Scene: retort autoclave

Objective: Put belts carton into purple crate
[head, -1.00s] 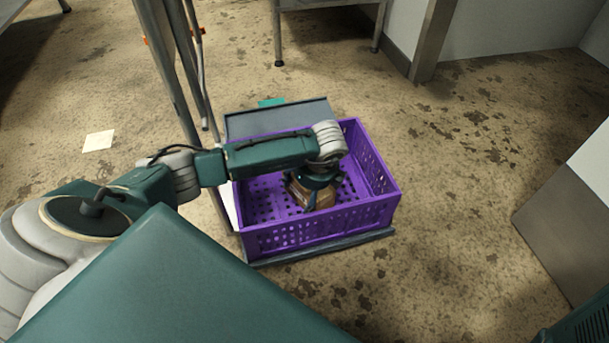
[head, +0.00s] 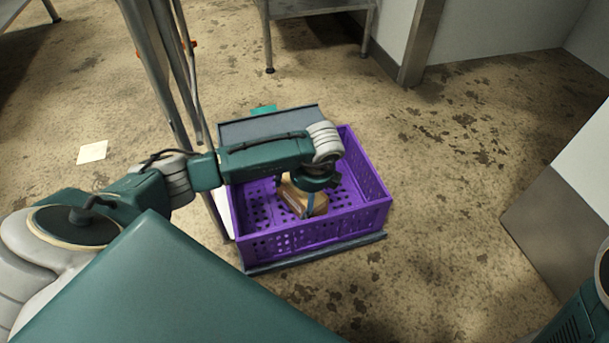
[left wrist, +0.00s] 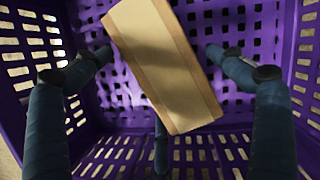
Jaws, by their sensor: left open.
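The belts carton (head: 303,200) is a small brown box inside the purple crate (head: 315,232). In the left wrist view the carton (left wrist: 165,65) lies at a slant over the perforated floor of the crate (left wrist: 225,20). My left gripper (head: 310,195) is inside the crate just above the carton. In the left wrist view its fingers (left wrist: 160,95) are spread apart, with visible gaps to the carton's sides. The gripper hides part of the carton in the head view. My right gripper is not in view.
The crate stands on a grey low platform (head: 270,127). Metal poles (head: 170,70) rise just behind its left side. A metal table (head: 315,10) stands at the back. A pale panel with a steel lower part (head: 560,230) is at the right. Open floor (head: 450,200) lies between.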

